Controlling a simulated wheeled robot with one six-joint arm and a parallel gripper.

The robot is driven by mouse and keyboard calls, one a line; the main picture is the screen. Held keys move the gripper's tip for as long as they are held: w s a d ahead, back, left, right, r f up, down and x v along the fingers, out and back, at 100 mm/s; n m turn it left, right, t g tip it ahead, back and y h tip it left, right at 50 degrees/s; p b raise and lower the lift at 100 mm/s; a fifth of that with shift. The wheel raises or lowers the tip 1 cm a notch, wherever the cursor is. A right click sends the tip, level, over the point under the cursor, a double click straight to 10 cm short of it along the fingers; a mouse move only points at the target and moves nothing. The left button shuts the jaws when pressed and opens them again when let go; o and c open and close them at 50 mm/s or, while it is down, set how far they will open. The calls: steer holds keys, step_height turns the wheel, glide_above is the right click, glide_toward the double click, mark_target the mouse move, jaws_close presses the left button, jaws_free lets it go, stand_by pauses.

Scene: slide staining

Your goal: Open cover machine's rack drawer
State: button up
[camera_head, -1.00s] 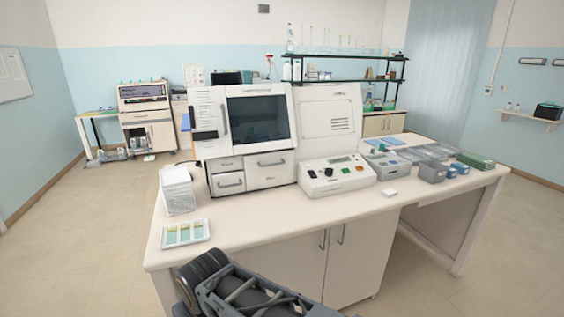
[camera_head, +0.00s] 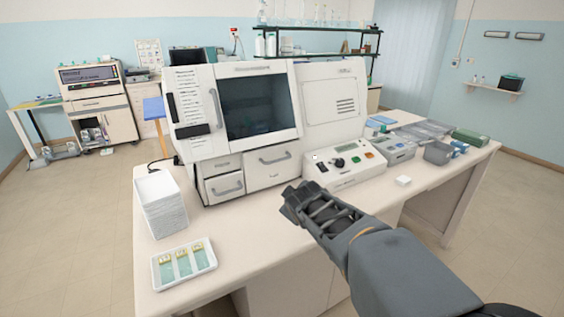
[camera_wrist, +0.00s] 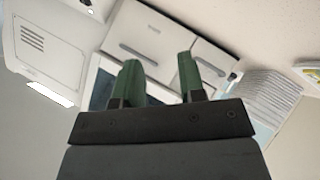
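The white cover machine (camera_head: 240,110) stands on the bench with a dark window. Below the window are a wide drawer (camera_head: 262,174) with a bar handle (camera_head: 275,159), a small upper drawer and a lower small drawer (camera_head: 224,188) with a handle; all look shut. No label tells me which is the rack drawer. My gripper (camera_head: 292,200) is in front of the machine, apart from the drawers, above the bench's front part. In the wrist view my gripper (camera_wrist: 159,68) shows two green fingers spread apart with nothing between them. The drawer fronts (camera_wrist: 150,40) appear beyond them, rotated.
A stack of white trays (camera_head: 160,205) and a tray of slides (camera_head: 162,277) stand at the bench's left. A control box (camera_head: 343,166) sits right of the drawers, with grey containers (camera_head: 438,152) further right. A small white block (camera_head: 403,181) lies in front.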

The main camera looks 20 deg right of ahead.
mark_target(276, 161)
steer(key=w+d+r+n+t+y, duration=0.25)
steer(key=w+d+n+t, duration=0.25)
steer(key=w+n, duration=0.5)
steer(key=w+f+n, duration=0.1)
steer(key=w, duration=0.4)
steer(key=w+f+n+y, duration=0.1)
steer(key=w, duration=0.4)
steer(key=w+a+f+n+y+p, duration=0.1)
steer(key=w, duration=0.3)
steer(key=shift+w+a+f+n+t+y, duration=0.1)
steer(key=shift+w+f+n+t+y, duration=0.2)
steer(key=shift+w, duration=0.1)
steer(key=shift+c, duration=0.5)
jaws_close()
